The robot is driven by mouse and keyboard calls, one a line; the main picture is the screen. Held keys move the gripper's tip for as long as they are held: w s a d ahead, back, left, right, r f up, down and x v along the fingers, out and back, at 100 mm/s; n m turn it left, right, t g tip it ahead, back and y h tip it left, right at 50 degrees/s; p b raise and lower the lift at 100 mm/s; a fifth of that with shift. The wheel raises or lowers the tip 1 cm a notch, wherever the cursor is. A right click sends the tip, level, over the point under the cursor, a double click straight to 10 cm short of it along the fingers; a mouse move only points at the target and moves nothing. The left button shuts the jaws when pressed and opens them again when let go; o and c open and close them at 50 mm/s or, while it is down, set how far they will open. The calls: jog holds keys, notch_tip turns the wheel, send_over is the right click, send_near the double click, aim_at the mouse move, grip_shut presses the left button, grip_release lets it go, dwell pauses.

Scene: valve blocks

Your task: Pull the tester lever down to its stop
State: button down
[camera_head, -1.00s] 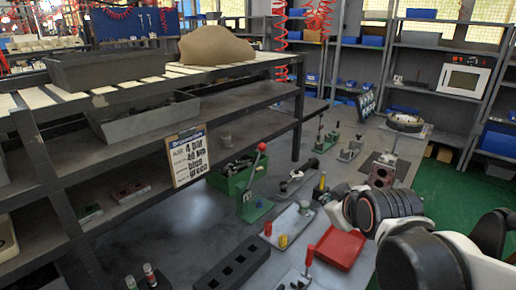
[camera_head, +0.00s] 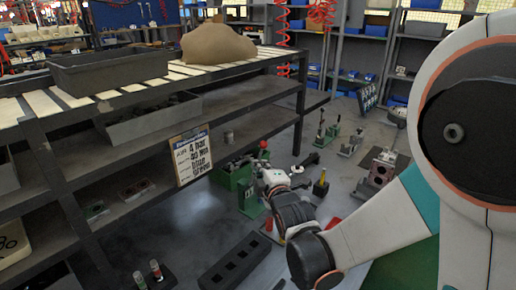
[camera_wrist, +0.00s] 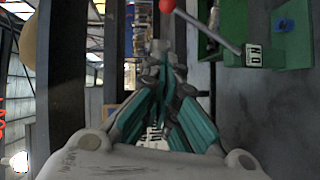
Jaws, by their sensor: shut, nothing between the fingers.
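The green tester (camera_head: 246,195) stands on the bench at mid-picture in the head view. Its lever has a red ball knob (camera_head: 263,144), which still shows high up. The wrist view shows the red knob (camera_wrist: 167,5) at the top edge. A thin metal lever rod (camera_wrist: 216,35) runs from it down right to the green tester body (camera_wrist: 290,33). My gripper (camera_wrist: 163,48) is shut and empty, its fingertips a little below the knob in that picture. I cannot tell whether they touch the lever. In the head view, my wrist hides part of the tester.
A dark shelf rack (camera_head: 262,105) stands close on the left, with a printed card (camera_head: 192,157) on it. A black holed block (camera_head: 234,268) lies in front. My arm covers the right side.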

jog(key=w+d+b+x, duration=0.1)
jog(key=d+b+x, duration=0.1)
jog(key=x, duration=1)
jog(key=shift+w+d+f+b, duration=0.15)
jog(key=shift+w+d+b, duration=0.15)
jog(key=shift+b, duration=0.6)
jog(key=shift+w+d, duration=0.1)
